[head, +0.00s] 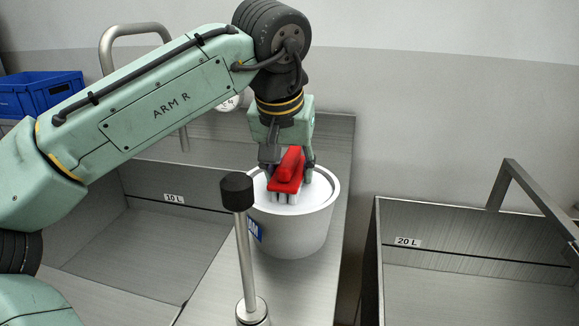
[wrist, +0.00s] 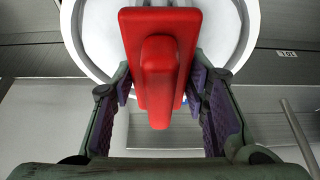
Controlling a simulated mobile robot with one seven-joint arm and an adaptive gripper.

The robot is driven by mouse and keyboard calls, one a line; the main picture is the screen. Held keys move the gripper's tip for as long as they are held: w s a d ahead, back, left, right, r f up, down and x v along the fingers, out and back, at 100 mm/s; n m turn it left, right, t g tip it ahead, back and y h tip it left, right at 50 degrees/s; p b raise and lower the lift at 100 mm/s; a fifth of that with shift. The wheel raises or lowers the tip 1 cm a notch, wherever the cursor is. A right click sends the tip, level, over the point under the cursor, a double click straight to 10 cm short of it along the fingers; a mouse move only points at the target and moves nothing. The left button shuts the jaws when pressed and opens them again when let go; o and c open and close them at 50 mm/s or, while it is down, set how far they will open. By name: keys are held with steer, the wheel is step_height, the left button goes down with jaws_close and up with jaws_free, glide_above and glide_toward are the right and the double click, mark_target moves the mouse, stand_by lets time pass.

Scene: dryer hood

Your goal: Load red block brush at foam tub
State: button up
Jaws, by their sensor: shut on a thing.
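The red block brush (head: 287,173) has a red back with a raised red grip and pale bristle tufts below. My gripper (head: 288,170) points down and is shut on the brush, with one finger on each side. In the wrist view, the brush (wrist: 160,60) sits between the purple-padded fingers of my gripper (wrist: 165,100). The foam tub (head: 290,235) is a round grey tub with a white rim and white foam inside. The brush is over the tub's opening, its tufts at or just above the foam; I cannot tell whether they touch. The tub's rim also shows in the wrist view (wrist: 75,45).
A metal post with a black knob (head: 237,192) stands in front of the tub. A basin marked 10 L (head: 150,225) is at left, and one marked 20 L (head: 480,275) with a handle is at right. A blue crate (head: 40,93) is at far left.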

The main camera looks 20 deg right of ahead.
steer(key=shift+f, duration=0.15)
step_height(320, 180, up, 7)
steer(key=p, duration=0.6)
steer(key=shift+p, duration=0.35)
